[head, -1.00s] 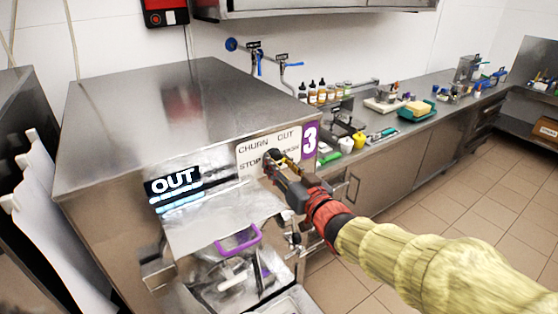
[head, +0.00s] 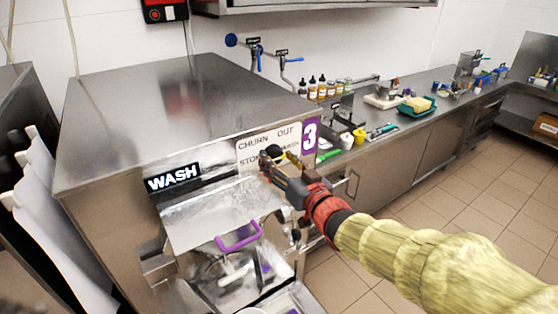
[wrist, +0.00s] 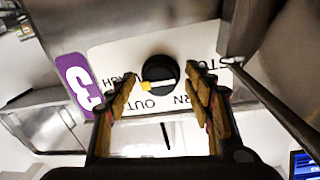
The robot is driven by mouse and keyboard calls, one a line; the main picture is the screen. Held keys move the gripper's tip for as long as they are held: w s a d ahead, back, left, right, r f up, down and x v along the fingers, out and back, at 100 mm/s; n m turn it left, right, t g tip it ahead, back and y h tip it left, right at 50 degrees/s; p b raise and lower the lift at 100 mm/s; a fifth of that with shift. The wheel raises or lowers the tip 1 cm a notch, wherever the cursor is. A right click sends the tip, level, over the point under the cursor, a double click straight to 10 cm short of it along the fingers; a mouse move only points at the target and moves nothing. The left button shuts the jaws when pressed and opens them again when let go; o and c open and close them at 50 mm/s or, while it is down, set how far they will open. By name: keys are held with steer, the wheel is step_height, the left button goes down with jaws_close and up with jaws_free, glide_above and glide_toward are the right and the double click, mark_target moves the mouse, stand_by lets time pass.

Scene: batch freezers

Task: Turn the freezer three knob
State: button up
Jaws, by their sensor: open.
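The steel freezer (head: 150,105) bears a purple "3" label (head: 310,136) and a white dial plate (head: 248,148) reading CHURN, OUT, STOP and WASH. Its black round knob (wrist: 159,74) shows in the wrist view, with a white and yellow pointer bar lying across it toward WASH. The freezer display (head: 173,177) reads WASH. My gripper (head: 273,158) is at the dial plate, open; in the wrist view its yellow-padded fingers (wrist: 165,95) stand apart, on either side below the knob. I cannot tell whether a finger touches the knob. In the head view the gripper partly hides the knob.
Below the display are a sloping steel front and a purple handle (head: 239,237). To the right runs a steel counter (head: 440,100) with bottles (head: 322,90), a green tray (head: 416,108) and other items. Open tiled floor (head: 480,195) lies at the right.

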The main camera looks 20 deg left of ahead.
steer(key=v, duration=1.2)
stand_by(0.3)
